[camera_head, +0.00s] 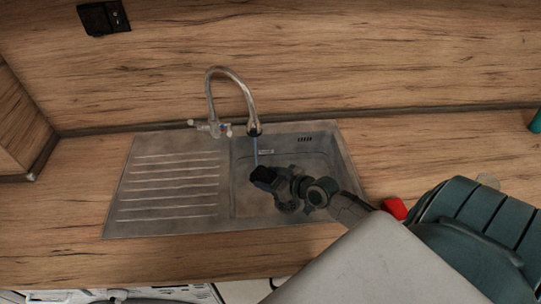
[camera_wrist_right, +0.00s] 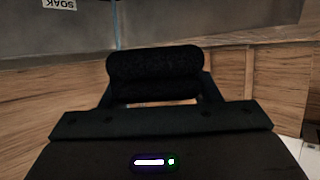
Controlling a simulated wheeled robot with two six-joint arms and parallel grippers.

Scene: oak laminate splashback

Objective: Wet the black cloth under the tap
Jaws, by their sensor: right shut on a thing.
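The black cloth (camera_wrist_right: 153,62) is a dark roll held between the fingers of my right gripper (camera_wrist_right: 155,95) in the wrist view. In the head view the cloth (camera_head: 263,175) shows as a small dark shape at the tip of my right gripper (camera_head: 268,180), over the sink basin (camera_head: 243,200). The chrome tap (camera_head: 233,78) arches above it. A thin bluish stream of water (camera_head: 257,153) falls from the spout and appears to meet the cloth. How wet the cloth is cannot be told. My left gripper is not in view.
A ribbed drainer (camera_head: 170,185) lies left of the basin. A small label (camera_head: 266,152) sits at the basin's back; in the wrist view the label (camera_wrist_right: 59,4) reads SOAK upside down. A black socket (camera_head: 103,18) is on the splashback. A red object (camera_head: 395,208) is at the right.

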